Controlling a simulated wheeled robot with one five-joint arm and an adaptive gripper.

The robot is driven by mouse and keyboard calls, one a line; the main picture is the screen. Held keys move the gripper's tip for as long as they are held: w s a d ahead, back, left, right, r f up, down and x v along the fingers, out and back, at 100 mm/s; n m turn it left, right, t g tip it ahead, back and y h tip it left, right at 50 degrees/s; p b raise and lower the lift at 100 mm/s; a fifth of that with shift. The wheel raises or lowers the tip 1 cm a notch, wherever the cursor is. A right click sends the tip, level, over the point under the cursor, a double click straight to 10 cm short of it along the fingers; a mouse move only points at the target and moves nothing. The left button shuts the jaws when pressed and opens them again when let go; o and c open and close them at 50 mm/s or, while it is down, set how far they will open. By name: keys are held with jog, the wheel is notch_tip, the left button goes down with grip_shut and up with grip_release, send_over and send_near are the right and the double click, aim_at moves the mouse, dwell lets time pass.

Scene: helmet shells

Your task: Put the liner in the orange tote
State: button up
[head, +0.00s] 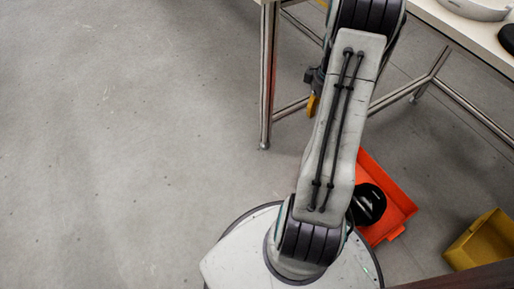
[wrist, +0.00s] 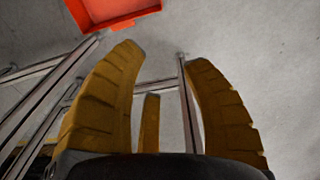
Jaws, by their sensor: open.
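The orange tote (head: 392,190) is on the floor beside my base in the head view, partly hidden by my arm. A glossy black rounded thing (head: 368,204) shows against the tote's near left part and seems to lie in it; I cannot tell whether it is the liner. Part of the tote shows at the top of the wrist view (wrist: 112,20). My gripper (wrist: 163,55) is open, with its yellow fingers apart and nothing between them. In the head view a yellow finger (head: 312,105) shows beside my arm, near the table leg.
A table (head: 440,24) stands at upper right on metal legs (head: 268,80). A white shell-like thing (head: 478,8) and a black thing (head: 508,38), cut off by the frame, are on it. A yellow bin (head: 482,240) is at lower right. The floor at left is clear.

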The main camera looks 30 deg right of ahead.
jog(key=s+a+r+t, duration=0.1)
jog(key=a+r, duration=0.5)
jog(key=a, duration=0.4)
jog(key=a+r, duration=0.6)
jog(key=a, duration=0.3)
jog(key=s+a+r+t, duration=0.1)
jog(key=s+a+r, duration=0.2)
jog(key=s+a, duration=0.7)
jog(key=shift+s+a, duration=0.2)
jog(key=shift+a, duration=0.2)
jog(key=shift+r, duration=0.1)
